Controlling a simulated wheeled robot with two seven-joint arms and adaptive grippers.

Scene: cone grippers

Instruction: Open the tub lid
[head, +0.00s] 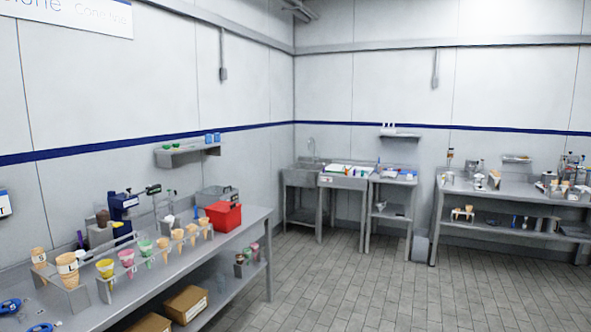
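A red box-shaped container (223,216) stands near the far end of the long steel counter (254,216) on the left. It may be the tub, but I cannot tell for sure. A grey box (215,194) stands just behind it. At this distance I cannot make out a separate lid or whether one is open or shut. Neither of my grippers shows in the head view.
Holders with cones (68,268) and coloured cups (106,268) line the left counter. Blue objects (10,306) lie at its near end. Cardboard boxes (186,304) sit on its lower shelf. A sink (302,176) and a workbench (500,195) stand farther off. The tiled floor (350,285) is clear.

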